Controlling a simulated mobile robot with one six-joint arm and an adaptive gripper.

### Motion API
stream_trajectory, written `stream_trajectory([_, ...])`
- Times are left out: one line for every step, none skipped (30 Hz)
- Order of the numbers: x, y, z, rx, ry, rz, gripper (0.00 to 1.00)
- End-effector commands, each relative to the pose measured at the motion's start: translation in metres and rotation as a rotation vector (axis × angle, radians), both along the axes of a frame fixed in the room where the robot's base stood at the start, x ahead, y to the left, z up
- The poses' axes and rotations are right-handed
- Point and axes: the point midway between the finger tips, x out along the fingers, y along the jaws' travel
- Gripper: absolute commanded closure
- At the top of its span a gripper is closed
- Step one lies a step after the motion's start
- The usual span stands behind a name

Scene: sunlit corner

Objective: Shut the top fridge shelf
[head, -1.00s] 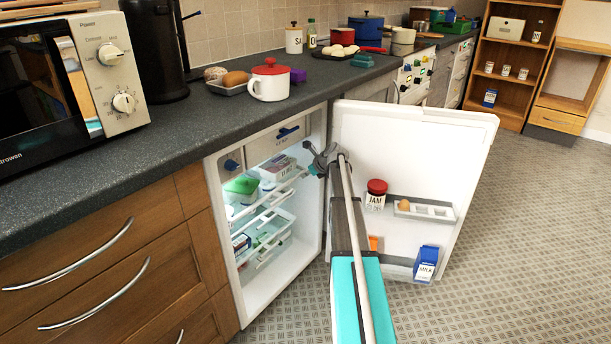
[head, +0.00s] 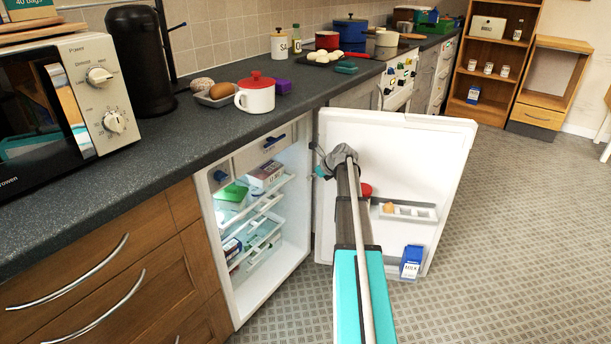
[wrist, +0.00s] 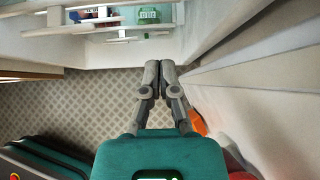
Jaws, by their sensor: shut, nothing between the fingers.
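The small white fridge (head: 262,290) stands open under the counter, its door (head: 400,145) swung out to the right. Its top shelf (head: 250,212) is a white rack bearing a green-lidded box (head: 232,194) and a carton (head: 266,174). I cannot tell exactly how far it sticks out. A lower shelf (head: 262,250) holds more packages. My gripper (head: 321,171) is in front of the door's inner face, right of the shelves and apart from them. In the wrist view its fingers (wrist: 159,64) are together and empty, with white shelf edges (wrist: 110,28) beyond them.
Wooden drawers (head: 90,270) stand left of the fridge. The counter (head: 200,130) runs above. Floor (head: 510,220) is clear at right.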

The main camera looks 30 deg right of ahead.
Motion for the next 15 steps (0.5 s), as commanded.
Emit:
stream_trajectory([-0.005, -0.001, 0.007, 0.001, 0.0, -0.001, 1.0])
stream_trajectory([-0.006, -0.002, 0.009, 0.001, 0.0, -0.001, 1.0])
stream_trajectory([-0.009, -0.003, 0.011, 0.001, 0.0, -0.001, 1.0])
stream_trajectory([-0.01, -0.003, 0.013, 0.001, 0.0, -0.001, 1.0])
stream_trajectory([-0.011, -0.004, 0.014, 0.0, 0.0, 0.0, 1.0])
stream_trajectory([-0.013, -0.004, 0.015, 0.001, 0.0, 0.001, 1.0])
stream_trajectory([-0.014, -0.004, 0.016, 0.001, 0.0, 0.001, 1.0])
stream_trajectory([-0.014, -0.005, 0.016, 0.0, 0.0, 0.001, 1.0])
stream_trajectory([-0.015, -0.005, 0.017, 0.0, 0.0, 0.001, 1.0])
stream_trajectory([-0.016, -0.005, 0.017, 0.0, 0.0, 0.001, 1.0])
stream_trajectory([-0.016, -0.005, 0.018, 0.0, 0.0, 0.001, 1.0])
stream_trajectory([-0.016, -0.005, 0.018, 0.0, 0.0, 0.001, 1.0])
stream_trajectory([-0.016, -0.005, 0.018, 0.0, 0.0, 0.001, 1.0])
stream_trajectory([-0.016, -0.005, 0.018, -0.001, 0.0, 0.002, 1.0])
stream_trajectory([-0.016, -0.005, 0.018, -0.001, 0.0, 0.002, 1.0])
